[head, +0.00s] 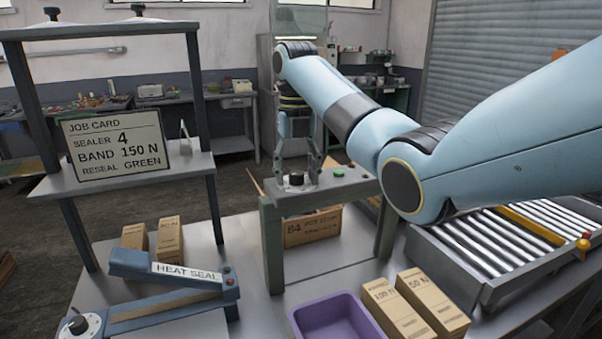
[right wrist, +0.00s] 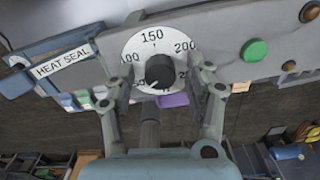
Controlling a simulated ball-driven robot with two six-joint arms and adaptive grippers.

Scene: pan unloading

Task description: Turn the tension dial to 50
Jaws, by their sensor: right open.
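The tension dial (right wrist: 133,49) has a white face with black numbers, and 150 shows at its top. 100 is on the left and 200 on the right; lower numbers are partly hidden. Its black knob (right wrist: 160,70) shows a small pale mark at its lower left, too small to read surely. In the head view the knob (head: 296,178) stands on the grey bench-like frame. My right gripper (head: 298,183) points down over it. In the right wrist view its open fingers (right wrist: 163,78) stand on either side of the knob, apart from it. My left gripper is not in view.
A green button (head: 338,172) is right of the dial. The job card (head: 115,145) reads sealer 4, band 150 N, reseal green. A heat sealer (head: 175,285) with its own dial (head: 80,324), a purple tray (head: 335,315), boxes (head: 432,302) and a roller conveyor (head: 490,240) surround the frame.

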